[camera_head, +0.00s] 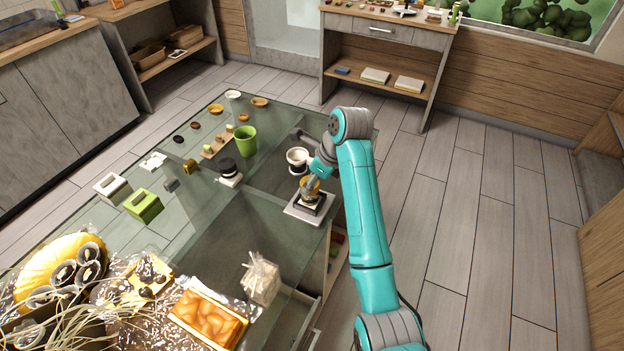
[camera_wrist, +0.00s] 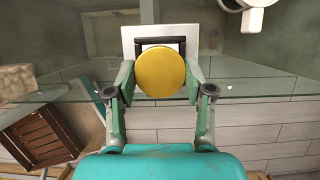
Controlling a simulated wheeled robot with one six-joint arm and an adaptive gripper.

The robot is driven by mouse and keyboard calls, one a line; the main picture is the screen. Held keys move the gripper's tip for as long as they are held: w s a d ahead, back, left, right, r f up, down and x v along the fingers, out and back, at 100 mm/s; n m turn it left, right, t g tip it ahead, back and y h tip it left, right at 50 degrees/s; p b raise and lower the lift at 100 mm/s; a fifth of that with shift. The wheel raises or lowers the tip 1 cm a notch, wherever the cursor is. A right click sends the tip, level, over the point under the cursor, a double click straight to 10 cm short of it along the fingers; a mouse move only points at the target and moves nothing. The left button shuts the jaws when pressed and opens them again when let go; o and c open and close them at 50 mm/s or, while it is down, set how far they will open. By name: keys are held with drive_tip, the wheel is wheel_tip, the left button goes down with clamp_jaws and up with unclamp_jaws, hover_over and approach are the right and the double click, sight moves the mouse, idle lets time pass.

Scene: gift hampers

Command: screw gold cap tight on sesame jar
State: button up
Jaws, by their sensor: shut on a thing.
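The gold cap (camera_wrist: 160,74) shows as a round gold disc between the fingers of my gripper (camera_wrist: 160,85) in the wrist view. My gripper is shut on it, with one finger on each side. In the head view the gold cap (camera_head: 310,185) sits at the top of a jar (camera_head: 312,198), which stands in a dark holder on a pale square base (camera_head: 294,210) near the table's right edge. My gripper (camera_head: 312,180) is over the jar and partly hides it. The cap hides the jar in the wrist view. I cannot tell how tightly the cap sits.
A white cup-like vessel with a dark rim (camera_head: 297,158) stands just behind the base. A green cup (camera_head: 246,142) and a black-topped item (camera_head: 228,168) stand to the left on the glass table (camera_head: 200,225).

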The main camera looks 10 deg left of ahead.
drive_tip(key=shift+f, duration=0.55)
idle(0.7)
drive_tip(key=shift+o, duration=0.7)
drive_tip(key=c, duration=0.6)
drive_tip(key=shift+o, duration=0.2)
drive_tip(key=m+t+h, duration=0.1)
drive_tip(key=m, duration=0.3)
drive_tip(key=shift+s, duration=0.1)
drive_tip(key=shift+a, duration=0.1)
drive_tip(key=shift+m+t, duration=0.4)
drive_tip(key=shift+m, duration=0.3)
drive_tip(key=m+h, duration=0.1)
drive_tip(key=m, duration=0.1)
drive_tip(key=shift+m+t, duration=0.3)
drive_tip(key=shift+m, duration=0.1)
drive_tip(key=o, duration=1)
